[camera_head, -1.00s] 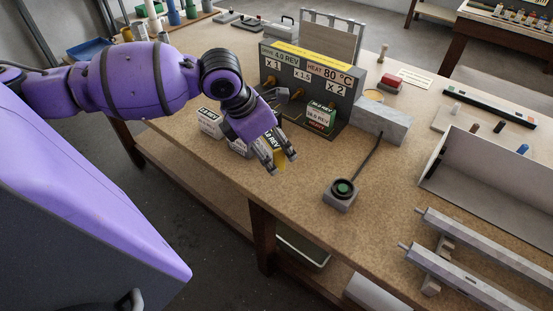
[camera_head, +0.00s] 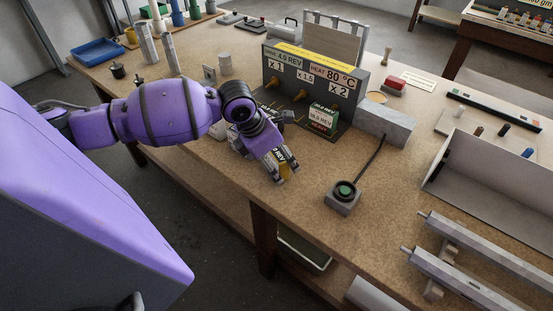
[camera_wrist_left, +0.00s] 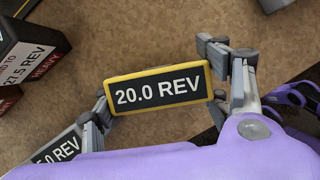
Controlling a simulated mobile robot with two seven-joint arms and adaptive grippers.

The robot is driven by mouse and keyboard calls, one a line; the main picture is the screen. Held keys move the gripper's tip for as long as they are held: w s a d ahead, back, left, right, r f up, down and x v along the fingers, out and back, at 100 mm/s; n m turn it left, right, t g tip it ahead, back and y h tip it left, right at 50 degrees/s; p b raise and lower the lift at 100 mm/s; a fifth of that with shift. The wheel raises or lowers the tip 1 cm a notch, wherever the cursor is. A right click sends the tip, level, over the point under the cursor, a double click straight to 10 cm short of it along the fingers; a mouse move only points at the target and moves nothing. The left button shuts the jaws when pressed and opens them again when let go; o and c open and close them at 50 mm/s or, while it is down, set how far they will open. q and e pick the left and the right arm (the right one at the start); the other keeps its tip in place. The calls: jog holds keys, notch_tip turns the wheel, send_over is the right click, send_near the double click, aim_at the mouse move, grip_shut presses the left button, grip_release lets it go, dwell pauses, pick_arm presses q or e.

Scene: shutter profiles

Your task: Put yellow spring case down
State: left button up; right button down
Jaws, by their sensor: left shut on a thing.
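The yellow spring case (camera_wrist_left: 158,90) has a yellow rim and a black label reading "20.0 REV". It sits between the two fingers of my left gripper (camera_wrist_left: 172,93) in the left wrist view, and the gripper is shut on it. In the head view my left gripper (camera_head: 284,170) is low over the front part of the bench, left of the green-button box, and mostly hides the case. I cannot tell whether the case touches the bench top. My right gripper is out of view.
A dark case reading "27.5 REV HEAVY" (camera_wrist_left: 30,55) and another labelled case (camera_wrist_left: 58,148) stand close by on the left. The label panel (camera_head: 312,82) with a green-and-red case (camera_head: 322,118) is behind. The green-button box (camera_head: 343,195) is to the right. Bench in front of the gripper is bare.

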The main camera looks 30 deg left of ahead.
pick_arm(q)
jog(key=shift+f, duration=0.15)
jog(key=o, duration=1.4)
jog(key=shift+c, duration=0.2)
jog(key=shift+r, duration=0.2)
jog(key=p+v, duration=0.1)
jog(key=v, duration=1.1)
